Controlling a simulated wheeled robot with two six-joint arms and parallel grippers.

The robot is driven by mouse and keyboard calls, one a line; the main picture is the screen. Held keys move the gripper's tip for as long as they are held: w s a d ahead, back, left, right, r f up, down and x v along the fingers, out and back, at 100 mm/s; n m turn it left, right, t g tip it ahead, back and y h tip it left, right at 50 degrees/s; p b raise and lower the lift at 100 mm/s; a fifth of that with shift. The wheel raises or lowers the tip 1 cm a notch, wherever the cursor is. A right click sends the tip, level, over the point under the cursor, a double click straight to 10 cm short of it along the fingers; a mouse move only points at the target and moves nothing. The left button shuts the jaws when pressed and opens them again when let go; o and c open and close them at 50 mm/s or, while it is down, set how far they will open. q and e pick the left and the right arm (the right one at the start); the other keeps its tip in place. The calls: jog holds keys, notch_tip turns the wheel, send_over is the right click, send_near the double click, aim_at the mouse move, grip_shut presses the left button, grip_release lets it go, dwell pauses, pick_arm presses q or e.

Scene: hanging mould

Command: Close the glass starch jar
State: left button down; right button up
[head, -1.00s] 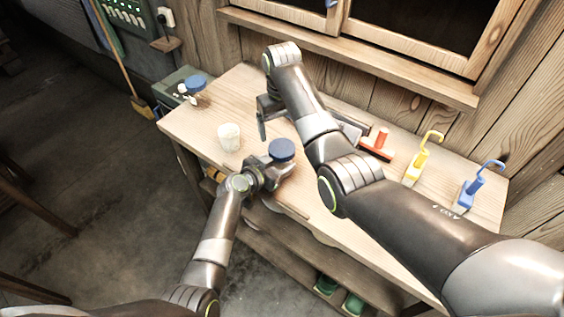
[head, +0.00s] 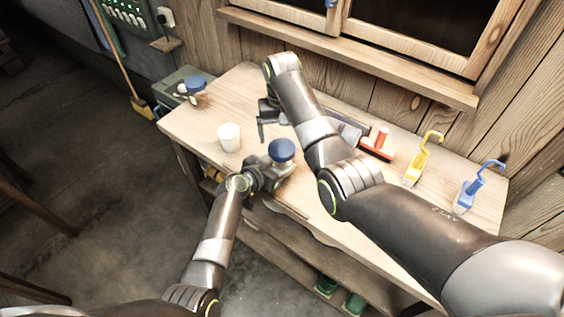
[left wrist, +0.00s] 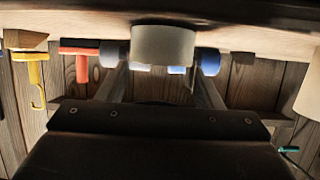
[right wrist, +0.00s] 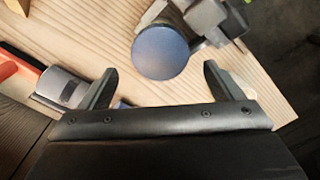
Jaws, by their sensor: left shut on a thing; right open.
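A jar with a round blue top (head: 281,150) stands near the table's front edge. My left gripper (head: 272,170) is shut on it from the front left. The left wrist view shows a pale cylinder (left wrist: 163,46) between the fingers. My right gripper (head: 270,120) is open and empty, over the table beyond the jar and apart from it. In the right wrist view the round blue top (right wrist: 160,52) lies ahead, between the open fingers' directions. I cannot tell how tightly the top sits on the jar.
A white cup (head: 229,138) stands left of the jar. A red-handled tool (head: 378,146), a yellow hooked tool (head: 421,160) and a blue hooked tool (head: 474,187) line the table's back right. Another blue-topped item (head: 194,86) is at the far left.

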aim_at(282, 147)
jog(key=shift+f, duration=2.6)
jog(key=shift+c, duration=0.5)
jog(key=c, duration=0.9)
jog(key=m, duration=0.5)
jog(key=o, duration=1.2)
jog(key=shift+c, duration=0.2)
notch_tip(282, 147, up, 12)
